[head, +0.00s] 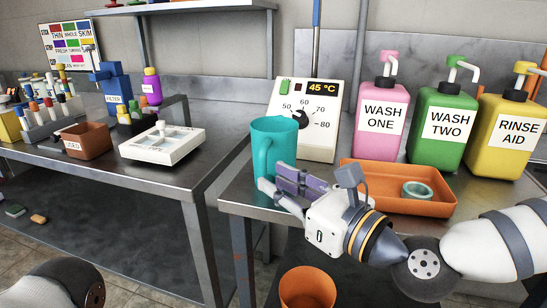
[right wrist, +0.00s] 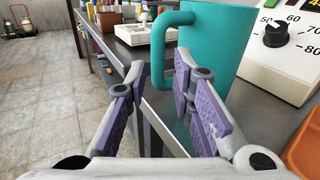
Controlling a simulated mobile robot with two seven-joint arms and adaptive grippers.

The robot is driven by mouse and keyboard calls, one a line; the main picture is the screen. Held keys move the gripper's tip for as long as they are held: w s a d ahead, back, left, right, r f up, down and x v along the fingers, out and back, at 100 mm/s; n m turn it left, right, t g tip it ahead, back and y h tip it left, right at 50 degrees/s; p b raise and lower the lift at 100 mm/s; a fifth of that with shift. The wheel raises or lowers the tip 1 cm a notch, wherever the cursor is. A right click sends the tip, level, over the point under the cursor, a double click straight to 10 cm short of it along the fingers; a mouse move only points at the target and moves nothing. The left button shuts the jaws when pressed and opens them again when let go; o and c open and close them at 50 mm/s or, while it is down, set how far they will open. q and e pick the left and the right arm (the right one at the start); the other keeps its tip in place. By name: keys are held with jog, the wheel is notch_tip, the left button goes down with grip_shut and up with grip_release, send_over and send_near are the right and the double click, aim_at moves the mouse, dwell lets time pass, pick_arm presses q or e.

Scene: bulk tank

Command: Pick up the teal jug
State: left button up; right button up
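The teal jug (head: 282,136) stands upright on the metal table near its left front corner, its handle facing toward me. The jug (right wrist: 222,42) also fills the top middle of the right wrist view, with its handle (right wrist: 158,62) showing in line with the gap between my fingers. My right gripper (head: 277,188) is open and empty, low at the front of the jug. In the right wrist view its two purple-padded fingers (right wrist: 158,88) are spread apart. The fingers hide part of the jug's lower side. I cannot tell whether they touch it. My left gripper is not in view.
A white temperature controller (head: 313,143) stands just behind the jug. An orange tray (head: 435,207) holding a teal ring lies to the right, below pink, green and yellow bottles. A gap separates this table from the left table (head: 170,190).

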aim_at(266, 175)
jog(key=x, duration=0.4)
jog(key=shift+a, duration=0.15)
grip_shut()
jog(key=shift+r, duration=0.15)
